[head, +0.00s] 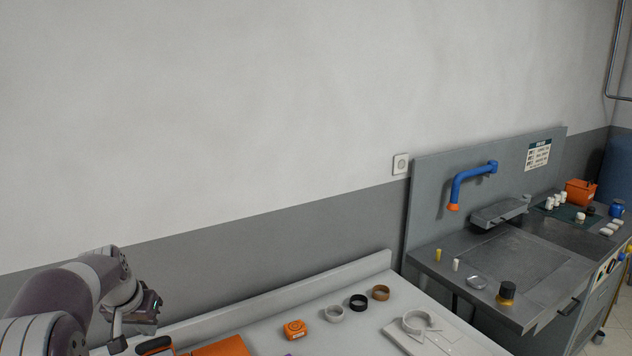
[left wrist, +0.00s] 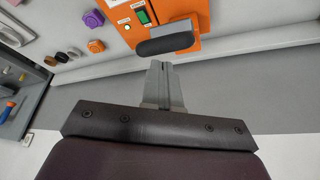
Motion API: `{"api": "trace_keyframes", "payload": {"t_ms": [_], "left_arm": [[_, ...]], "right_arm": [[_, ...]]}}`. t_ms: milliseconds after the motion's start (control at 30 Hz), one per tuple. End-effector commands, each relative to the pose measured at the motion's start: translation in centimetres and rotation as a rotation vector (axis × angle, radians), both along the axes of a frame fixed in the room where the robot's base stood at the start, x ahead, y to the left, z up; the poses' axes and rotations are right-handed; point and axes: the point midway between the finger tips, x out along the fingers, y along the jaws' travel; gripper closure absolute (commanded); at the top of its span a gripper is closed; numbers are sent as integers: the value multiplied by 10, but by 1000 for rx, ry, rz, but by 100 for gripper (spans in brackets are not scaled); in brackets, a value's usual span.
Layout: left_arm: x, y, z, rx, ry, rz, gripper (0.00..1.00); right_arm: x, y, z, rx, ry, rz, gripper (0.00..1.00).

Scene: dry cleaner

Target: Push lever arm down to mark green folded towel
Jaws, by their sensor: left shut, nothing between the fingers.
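The orange marking machine (head: 222,347) is cut off by the bottom edge of the head view. In the left wrist view its orange body (left wrist: 203,14) carries a green switch (left wrist: 143,16) and white labels. The lever arm's dark rounded handle (left wrist: 165,44) shows there and at the bottom of the head view (head: 155,345). My left gripper (head: 117,343) is shut and empty beside the handle. In the left wrist view its fingertips (left wrist: 160,66) appear close to the handle; I cannot tell whether they touch. The green folded towel is not visible. My right gripper is out of view.
A small orange block (head: 294,329) and several tape rings, including a black one (head: 358,302), lie on the white table (head: 258,310). A grey workbench (head: 520,270) with a blue pipe (head: 468,178) stands at the right.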

Motion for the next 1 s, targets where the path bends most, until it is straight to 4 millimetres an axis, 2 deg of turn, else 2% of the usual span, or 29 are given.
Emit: {"api": "trace_keyframes", "payload": {"t_ms": [433,1000], "left_arm": [[-1,0,-9,0,0,0,100],[-22,-14,-41,0,0,0,100]], "right_arm": [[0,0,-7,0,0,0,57],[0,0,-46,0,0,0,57]]}}
